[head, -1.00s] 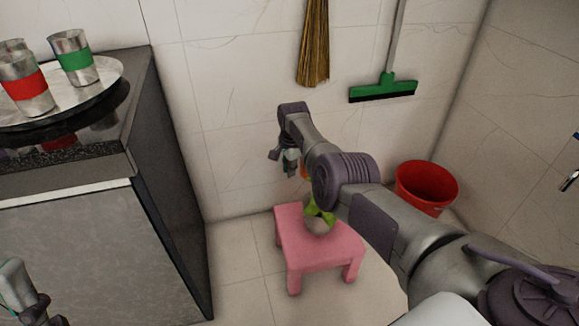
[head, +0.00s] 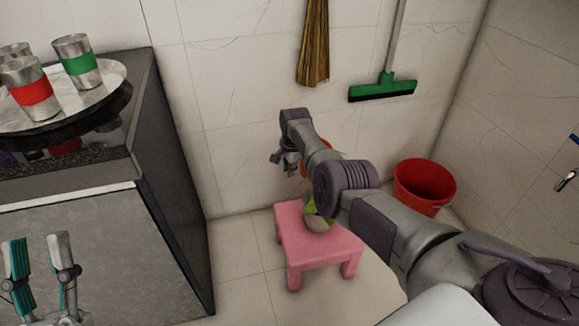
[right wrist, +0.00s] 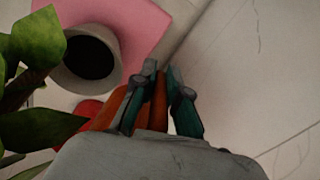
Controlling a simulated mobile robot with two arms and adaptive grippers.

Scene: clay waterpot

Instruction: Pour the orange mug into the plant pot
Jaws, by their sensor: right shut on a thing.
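The orange mug (head: 326,147) is held in my right gripper (head: 287,160), up in the air near the back wall and mostly hidden behind my arm. In the right wrist view the mug (right wrist: 108,110) shows around the two fingers (right wrist: 160,72), which are shut on it. The grey plant pot (head: 318,223) with green leaves stands on the pink stool, partly hidden by my right arm. In the right wrist view the pot (right wrist: 74,84) lies left of the fingers, apart from the mug. My left gripper (head: 40,250) is open and empty at the lower left.
The pink stool (head: 290,235) stands on the tiled floor by the wall. A red bucket (head: 425,190) stands to its right. A dark cabinet (head: 170,190) at the left carries a round tray with cans (head: 78,60). A broom and a green squeegee (head: 382,88) hang behind.

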